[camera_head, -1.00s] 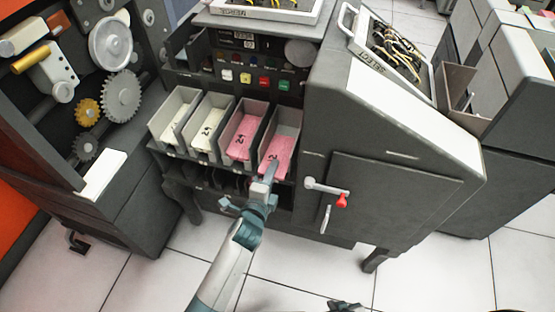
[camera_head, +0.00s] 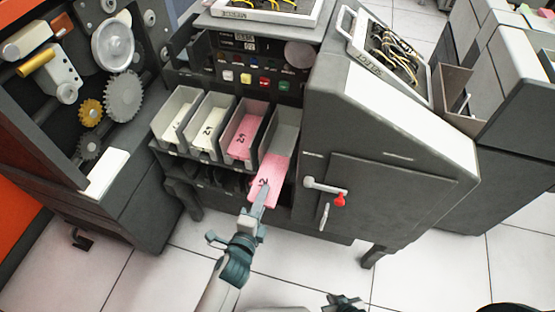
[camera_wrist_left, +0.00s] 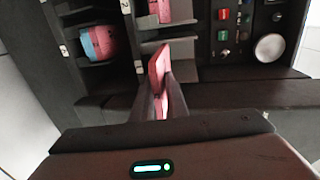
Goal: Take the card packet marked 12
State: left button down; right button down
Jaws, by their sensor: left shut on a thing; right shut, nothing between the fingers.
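A pink card packet (camera_head: 270,172) with a dark number, too small to read surely, slopes out over the front of the rightmost bin (camera_head: 284,125). My left gripper (camera_head: 257,196) is shut on its near end. In the left wrist view the same packet (camera_wrist_left: 159,62) stands edge-on between the fingers (camera_wrist_left: 161,98). A second pink packet (camera_head: 241,138), also numbered, lies in the bin to its left. Two cream packets, the nearer one (camera_head: 209,128) and the far left one (camera_head: 178,120), lie in the other bins. My right gripper (camera_head: 344,302) shows only partly at the bottom edge.
The bins sit in a dark machine below a row of coloured buttons (camera_head: 246,79). Gears (camera_head: 124,95) are on the left. The tiled floor (camera_head: 300,262) in front is clear.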

pick_arm(q)
jog(key=f+v, duration=0.1)
jog(key=v, duration=0.8)
jog(key=shift+f, duration=0.45)
jog(key=shift+a+f, duration=0.1)
